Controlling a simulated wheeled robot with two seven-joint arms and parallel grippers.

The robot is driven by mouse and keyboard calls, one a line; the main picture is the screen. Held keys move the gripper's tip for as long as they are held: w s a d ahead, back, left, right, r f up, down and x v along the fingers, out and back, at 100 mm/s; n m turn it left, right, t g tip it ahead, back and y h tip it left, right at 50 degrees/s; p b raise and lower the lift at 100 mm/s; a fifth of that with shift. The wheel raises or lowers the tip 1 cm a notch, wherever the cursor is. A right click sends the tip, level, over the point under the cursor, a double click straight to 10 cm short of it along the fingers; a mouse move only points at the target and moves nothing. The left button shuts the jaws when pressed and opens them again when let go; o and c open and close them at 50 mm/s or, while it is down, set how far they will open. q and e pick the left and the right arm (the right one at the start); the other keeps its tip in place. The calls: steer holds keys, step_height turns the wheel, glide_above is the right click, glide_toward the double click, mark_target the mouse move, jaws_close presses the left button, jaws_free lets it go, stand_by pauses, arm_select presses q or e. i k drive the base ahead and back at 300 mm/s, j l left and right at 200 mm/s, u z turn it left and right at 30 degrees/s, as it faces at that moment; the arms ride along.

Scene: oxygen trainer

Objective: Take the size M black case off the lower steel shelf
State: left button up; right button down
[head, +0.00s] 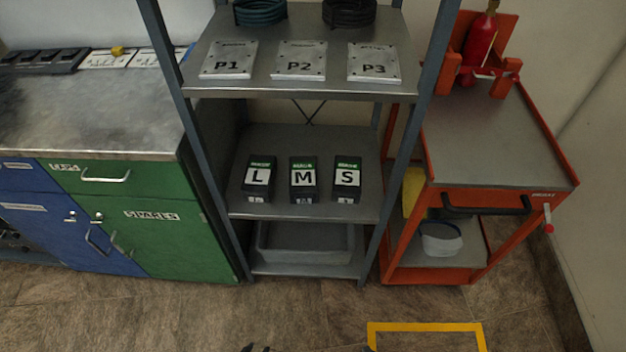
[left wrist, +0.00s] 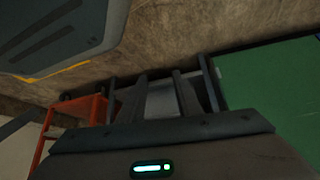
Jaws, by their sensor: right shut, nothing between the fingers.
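The size M black case (head: 304,180) stands on the lower steel shelf (head: 290,143), between the L case (head: 259,180) and the S case (head: 346,180). It is black with a green top label and a white M panel, with small gaps on both sides. My left gripper (head: 257,348) barely shows at the bottom edge of the head view, far in front of the shelf. In the left wrist view its two dark fingers (left wrist: 161,90) are apart with nothing between them. A dark tip of my right gripper (head: 370,348) shows at the same bottom edge, shut and empty.
Plates P1, P2 (head: 300,62) and P3 lie on the shelf above. A grey bin (head: 305,247) sits below. Steel posts (head: 192,130) flank the shelf. A green cabinet (head: 165,225) stands left and an orange cart (head: 480,150) right. The floor in front is clear.

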mark_target(303, 183)
steer(key=l+u, duration=0.1)
steer(key=l, duration=0.6)
steer(key=k+l+u, duration=0.1)
steer(key=l, duration=0.6)
